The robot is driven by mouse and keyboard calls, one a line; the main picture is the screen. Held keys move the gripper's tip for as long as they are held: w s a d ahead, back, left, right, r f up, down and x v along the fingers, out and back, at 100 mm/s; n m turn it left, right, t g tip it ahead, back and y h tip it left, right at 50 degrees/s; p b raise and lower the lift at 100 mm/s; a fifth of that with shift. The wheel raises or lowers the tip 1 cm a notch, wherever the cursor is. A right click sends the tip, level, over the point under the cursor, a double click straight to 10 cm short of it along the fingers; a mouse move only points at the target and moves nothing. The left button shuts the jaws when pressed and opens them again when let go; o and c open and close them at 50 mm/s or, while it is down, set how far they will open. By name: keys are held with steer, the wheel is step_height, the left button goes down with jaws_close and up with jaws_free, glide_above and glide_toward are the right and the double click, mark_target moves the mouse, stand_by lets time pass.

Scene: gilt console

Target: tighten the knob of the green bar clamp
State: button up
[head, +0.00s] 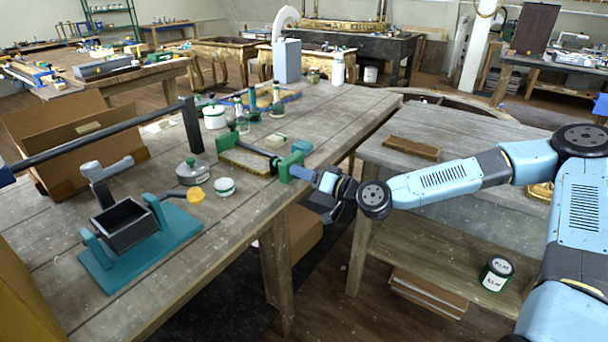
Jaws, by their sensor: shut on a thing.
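The green bar clamp (284,172) lies near the right edge of the wooden workbench, with a dark bar and green jaws around a pale wooden block (246,160). My gripper (304,173) reaches in from the right at the bench edge. It is shut on the clamp's knob, at the clamp's right end. The fingers hide most of the knob, so its turn and the tightness of the jaw cannot be told.
A lidded metal pot (193,172), a small white-and-green jar (224,187) and green-capped bottles (276,103) stand nearby. A teal stand (125,262) is at front left. A lower table (460,165) stands right, beyond a gap.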

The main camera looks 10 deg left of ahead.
steer(key=shift+w+d+f, duration=0.1)
steer(key=shift+w, duration=0.05)
steer(key=o, duration=1.1)
steer(key=v, duration=1.3)
steer(key=shift+s+d, duration=0.25)
steer(key=shift+d, duration=0.1)
steer(key=shift+c, duration=0.3)
